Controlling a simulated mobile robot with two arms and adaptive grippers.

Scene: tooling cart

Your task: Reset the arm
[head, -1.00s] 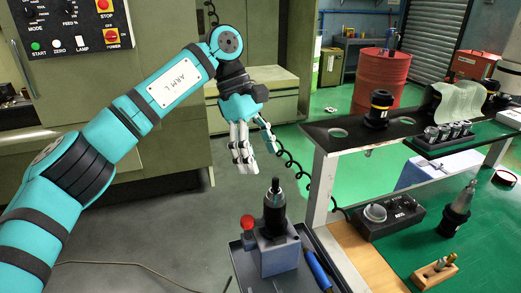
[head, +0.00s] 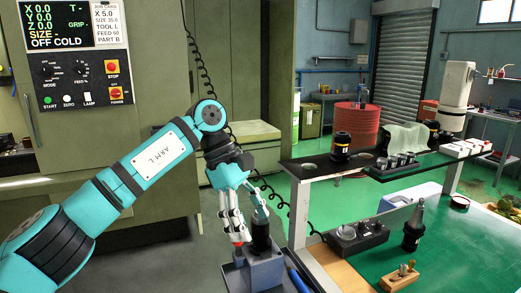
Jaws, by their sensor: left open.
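My left arm (head: 145,165), teal with black bands and marked ARM L, comes in from the left. Its gripper (head: 249,224) hangs fingers down, open, the pale fingers apart. The fingers overlap the top of a black tool holder (head: 261,241) in a grey block (head: 265,270). I cannot tell whether they touch it. The holder's upper end is partly hidden by the gripper. A red knob (head: 237,240) shows by the left fingertip. My right gripper is not in view.
A dark shelf (head: 300,166) on a pale frame holds a black holder (head: 341,146) and a draped cloth (head: 406,136). The green bench (head: 450,250) carries a black control box (head: 357,239), a dark cone tool (head: 414,228) and a wooden block (head: 398,280).

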